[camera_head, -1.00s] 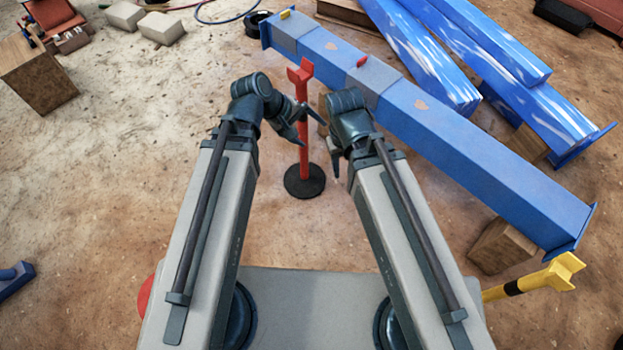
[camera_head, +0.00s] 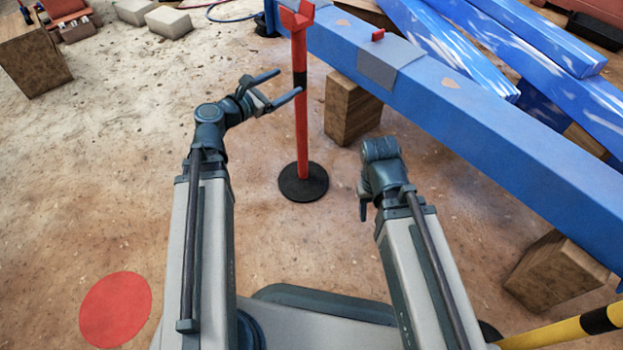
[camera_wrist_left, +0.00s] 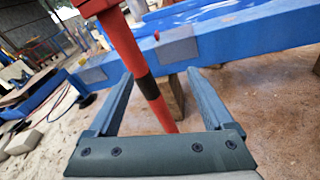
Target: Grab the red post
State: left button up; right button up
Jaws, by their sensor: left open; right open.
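The red post (camera_head: 301,125) stands upright on a round black base (camera_head: 303,182), with a black band and a forked red top. My left gripper (camera_head: 284,84) is open, its fingers pointing toward the post at about the height of the black band. In the left wrist view the post (camera_wrist_left: 129,50) shows between the two spread fingers of the left gripper (camera_wrist_left: 160,92), tilted in the picture; I cannot tell if it touches them. My right gripper (camera_head: 363,204) is to the right of the post's base, pointing down and apart from it; its fingers are mostly hidden.
A long blue beam (camera_head: 470,110) on wooden blocks (camera_head: 351,107) runs behind and right of the post. A red disc (camera_head: 115,309) lies on the ground at lower left.

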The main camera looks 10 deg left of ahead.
aim_at(295, 68)
pick_arm(q)
jog(key=a+f+n+t+y+b, duration=0.1)
jog(key=a+f+n+t+b, duration=0.1)
jog(key=a+f+n+b, duration=0.15)
jog(key=shift+n+y, duration=0.3)
jog(key=shift+n, duration=0.15)
jog(key=x, duration=0.8)
jog(key=shift+w+a+r, duration=0.25)
jog(key=shift+w+a, duration=0.1)
jog(key=shift+x, duration=3.15)
jog(key=shift+s+d+r, duration=0.15)
grip_shut()
pick_arm(e)
notch_tip(295, 68, down, 6)
jog(key=d, duration=0.1)
jog(key=shift+d, duration=0.4)
jog(key=shift+r, duration=0.15)
